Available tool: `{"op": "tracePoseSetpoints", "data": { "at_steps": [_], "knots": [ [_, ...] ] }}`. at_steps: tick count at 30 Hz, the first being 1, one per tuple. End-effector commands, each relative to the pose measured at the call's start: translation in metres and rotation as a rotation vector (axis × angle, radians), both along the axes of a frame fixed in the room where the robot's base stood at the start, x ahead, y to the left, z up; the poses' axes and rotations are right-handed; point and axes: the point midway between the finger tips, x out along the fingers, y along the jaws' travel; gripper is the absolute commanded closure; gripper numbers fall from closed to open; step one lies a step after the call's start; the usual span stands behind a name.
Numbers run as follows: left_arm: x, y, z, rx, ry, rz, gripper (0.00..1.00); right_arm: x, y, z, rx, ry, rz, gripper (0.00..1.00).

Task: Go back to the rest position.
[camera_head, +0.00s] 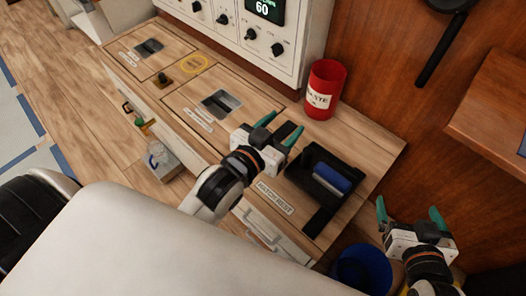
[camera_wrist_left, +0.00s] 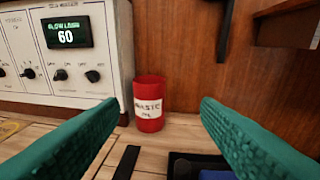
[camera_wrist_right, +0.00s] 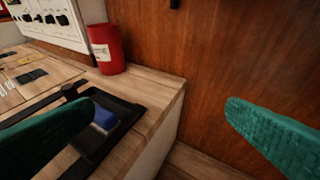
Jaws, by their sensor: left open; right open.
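My left gripper (camera_head: 281,134) is above the wooden counter, just left of the black tray. Its green fingers are apart with nothing between them, also in the left wrist view (camera_wrist_left: 165,140). My right gripper (camera_head: 410,213) is off the counter's right end, in front of the wooden wall. Its fingers are apart and empty, also in the right wrist view (camera_wrist_right: 160,125).
A red waste can (camera_head: 325,90) stands at the counter's back right, beside the white control panel (camera_head: 245,30). A black tray (camera_head: 312,212) holds a blue block (camera_head: 332,178). A blue bin (camera_head: 361,268) is below the right gripper. A wooden shelf (camera_head: 495,110) juts out at right.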

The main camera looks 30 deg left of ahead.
Motion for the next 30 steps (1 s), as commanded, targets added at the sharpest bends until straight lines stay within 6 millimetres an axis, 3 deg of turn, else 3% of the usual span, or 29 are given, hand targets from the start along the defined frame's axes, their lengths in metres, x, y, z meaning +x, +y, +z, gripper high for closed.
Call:
{"op": "tracePoseSetpoints", "data": {
  "at_steps": [3,7,24,26,30],
  "knots": [
    [-0.029,0.015,-0.032,0.048,0.177,0.005,0.43,0.0,0.0,0.0,0.0,0.0,0.0,0.04],
    [-0.046,0.02,-0.047,0.079,0.268,-0.012,0.43,0.0,0.0,0.0,0.0,-0.001,0.0,0.04],
    [-0.048,0.02,-0.051,0.087,0.286,-0.017,0.43,0.0,-0.001,0.001,-0.002,-0.002,-0.002,0.04],
    [-0.05,0.021,-0.054,0.091,0.307,-0.016,0.43,-0.002,-0.002,-0.002,-0.006,0.018,-0.003,0.04],
    [-0.067,0.029,-0.08,0.123,0.456,-0.007,0.43,-0.019,-0.01,-0.029,-0.041,0.169,-0.014,0.04]
  ]
}}
